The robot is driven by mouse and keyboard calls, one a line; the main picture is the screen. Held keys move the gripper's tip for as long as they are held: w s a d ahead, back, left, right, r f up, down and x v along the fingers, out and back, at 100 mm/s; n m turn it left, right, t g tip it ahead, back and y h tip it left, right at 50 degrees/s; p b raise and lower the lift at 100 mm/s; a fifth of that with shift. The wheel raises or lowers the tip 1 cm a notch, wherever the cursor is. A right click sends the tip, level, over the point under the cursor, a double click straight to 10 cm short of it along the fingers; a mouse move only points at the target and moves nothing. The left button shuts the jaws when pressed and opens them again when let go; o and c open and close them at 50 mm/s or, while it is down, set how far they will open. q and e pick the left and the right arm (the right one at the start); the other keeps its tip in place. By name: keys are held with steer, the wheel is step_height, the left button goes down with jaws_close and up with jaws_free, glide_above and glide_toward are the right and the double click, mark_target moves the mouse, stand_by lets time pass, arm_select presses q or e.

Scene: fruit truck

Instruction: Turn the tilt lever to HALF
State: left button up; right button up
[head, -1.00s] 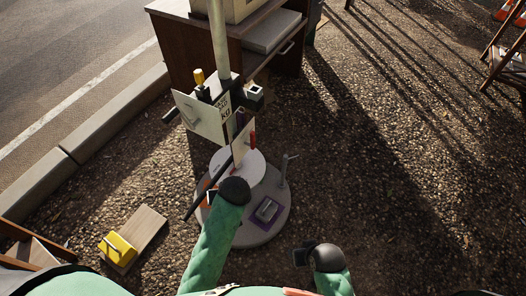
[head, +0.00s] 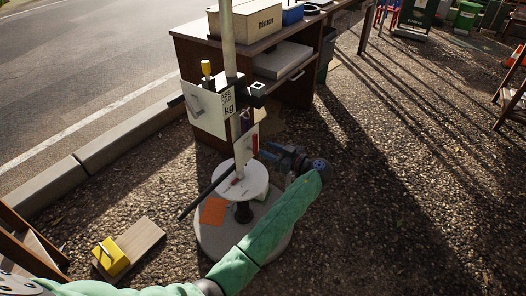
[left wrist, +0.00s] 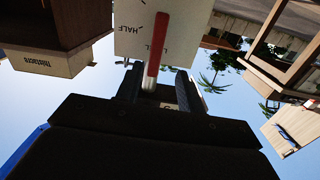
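The tilt lever has a red handle (head: 255,143) beside a small white plate (head: 245,150) on the pole stand. In the left wrist view the red handle (left wrist: 158,40) crosses the front of the white plate (left wrist: 185,25), with a silver shaft at its lower end. HALF is printed left of the handle; another label is partly covered by it. My left gripper (head: 268,152) reaches in from the right, close to the lever. Its dark fingers (left wrist: 160,90) stand apart, with the silver shaft seen between them; contact cannot be told. My right gripper is not in view.
A large white sign box (head: 210,110) marked kg and a black bar sit higher on the pole (head: 228,40). A round white disc (head: 243,181) and grey base (head: 215,243) lie below. A brown desk (head: 190,55) stands behind.

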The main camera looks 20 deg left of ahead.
mark_target(256, 141)
arm_select(q)
steer(key=shift+y, duration=0.3)
steer(key=shift+w+r+x, duration=0.1)
steer(key=shift+w+x, duration=0.05)
steer(key=shift+x, duration=1.05)
steer(key=shift+w+r+x, duration=0.15)
steer(key=shift+x, duration=1)
steer(key=shift+w+r+x, duration=0.1)
steer(key=shift+x, duration=1.1)
steer(key=shift+d, duration=0.15)
steer(key=shift+c, duration=0.2)
jaws_close()
